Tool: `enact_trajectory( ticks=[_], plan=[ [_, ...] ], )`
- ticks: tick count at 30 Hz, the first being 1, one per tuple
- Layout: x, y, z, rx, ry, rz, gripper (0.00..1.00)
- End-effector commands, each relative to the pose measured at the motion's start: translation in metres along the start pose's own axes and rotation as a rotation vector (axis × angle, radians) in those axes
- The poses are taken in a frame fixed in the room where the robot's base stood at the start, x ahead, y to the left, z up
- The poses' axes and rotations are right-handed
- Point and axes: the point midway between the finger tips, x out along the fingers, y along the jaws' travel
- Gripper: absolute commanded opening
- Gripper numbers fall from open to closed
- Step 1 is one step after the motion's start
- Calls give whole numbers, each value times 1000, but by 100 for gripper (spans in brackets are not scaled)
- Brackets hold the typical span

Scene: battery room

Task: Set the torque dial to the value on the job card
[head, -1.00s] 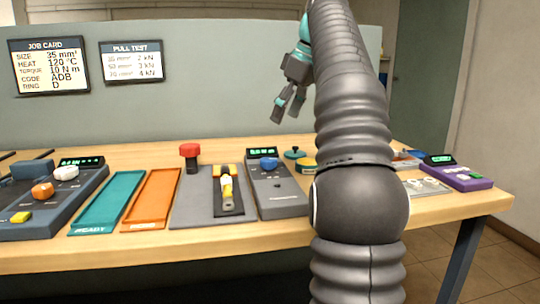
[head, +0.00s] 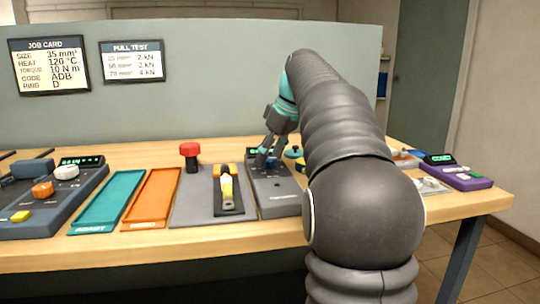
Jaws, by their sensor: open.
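The job card (head: 48,66) hangs at the left of the grey panel and reads size 35 mm², heat 120 °C, torque 10 N m, code ADB, ring D. A grey device (head: 277,196) with a blue dial (head: 271,170) and a small green display stands right of the middle of the bench. My gripper (head: 266,160) is open and points down at the blue dial. The fingers partly hide the dial and the display. I cannot tell whether they touch the dial.
A grey mat (head: 190,205) with a red knob (head: 190,150) and a yellow-handled tool (head: 227,188) lies left of the device. Orange (head: 152,198) and teal (head: 108,202) trays lie further left. A dark console (head: 50,205) stands at far left, a purple device (head: 462,178) at right.

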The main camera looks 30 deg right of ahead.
Motion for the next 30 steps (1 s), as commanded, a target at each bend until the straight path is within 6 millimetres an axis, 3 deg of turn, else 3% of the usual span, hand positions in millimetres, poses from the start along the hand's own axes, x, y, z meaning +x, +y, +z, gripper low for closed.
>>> enact_trajectory(
  ticks=[9,16,30],
  plan=[
    [2,0,0,0,0,0,65],
    [2,0,0,0,0,0,7],
    [2,-2,0,91,1,38,7]
  ],
)
